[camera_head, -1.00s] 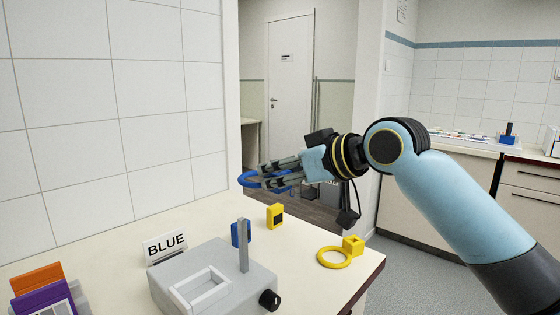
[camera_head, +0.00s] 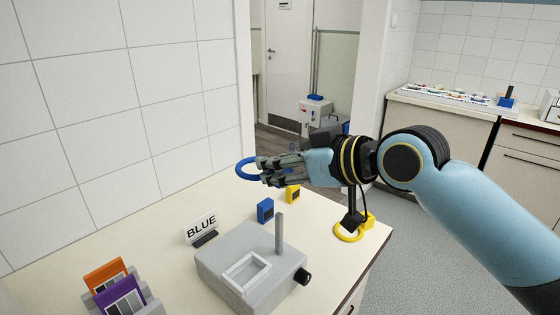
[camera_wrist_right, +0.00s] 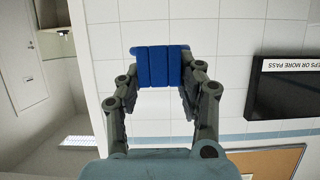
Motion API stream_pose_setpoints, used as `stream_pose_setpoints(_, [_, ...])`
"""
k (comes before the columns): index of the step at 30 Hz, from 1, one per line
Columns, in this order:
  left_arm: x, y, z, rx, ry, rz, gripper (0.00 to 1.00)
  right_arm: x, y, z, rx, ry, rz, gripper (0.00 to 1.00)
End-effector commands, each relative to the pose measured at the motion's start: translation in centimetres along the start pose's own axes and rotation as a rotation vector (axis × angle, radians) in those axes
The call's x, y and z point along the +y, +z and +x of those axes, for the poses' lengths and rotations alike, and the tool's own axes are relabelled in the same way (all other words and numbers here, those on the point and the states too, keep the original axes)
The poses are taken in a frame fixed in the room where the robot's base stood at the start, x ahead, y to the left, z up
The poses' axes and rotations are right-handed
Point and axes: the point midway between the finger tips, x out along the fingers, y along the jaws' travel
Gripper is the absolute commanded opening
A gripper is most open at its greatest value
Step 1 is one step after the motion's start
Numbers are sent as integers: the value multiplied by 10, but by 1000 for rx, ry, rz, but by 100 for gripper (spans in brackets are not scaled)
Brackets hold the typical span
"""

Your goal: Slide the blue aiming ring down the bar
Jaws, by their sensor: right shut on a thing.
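The blue aiming ring (camera_head: 239,170) is held in my right gripper (camera_head: 262,171), its loop sticking out to the left past the fingers. In the right wrist view its blue block (camera_wrist_right: 160,67) sits between the two fingertips of my right gripper (camera_wrist_right: 160,75). The bar (camera_head: 279,234) is an upright grey post on a grey device (camera_head: 225,263) with a recessed window and a black knob (camera_head: 303,276). In the head view the ring shows above and left of the bar's top, apart from it. My left gripper is not in view.
A "BLUE" sign (camera_head: 201,228), a small blue block (camera_head: 265,210) and a small yellow block (camera_head: 292,194) stand behind the device. A yellow ring (camera_head: 346,239) lies near the counter's right edge. Orange (camera_head: 105,273) and purple (camera_head: 119,297) cards stand front left. A tiled wall runs behind.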

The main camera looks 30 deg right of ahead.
Motion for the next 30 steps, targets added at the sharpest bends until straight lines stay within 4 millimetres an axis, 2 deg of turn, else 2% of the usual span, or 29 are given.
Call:
stream_pose_setpoints(5, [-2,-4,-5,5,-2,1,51,0,0,0,-2,0,1,5])
stream_pose_setpoints(21, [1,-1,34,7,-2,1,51,0,48,20,-1,-1,1,5])
stream_pose_setpoints(30, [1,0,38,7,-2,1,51,0,53,22,0,-1,1,5])
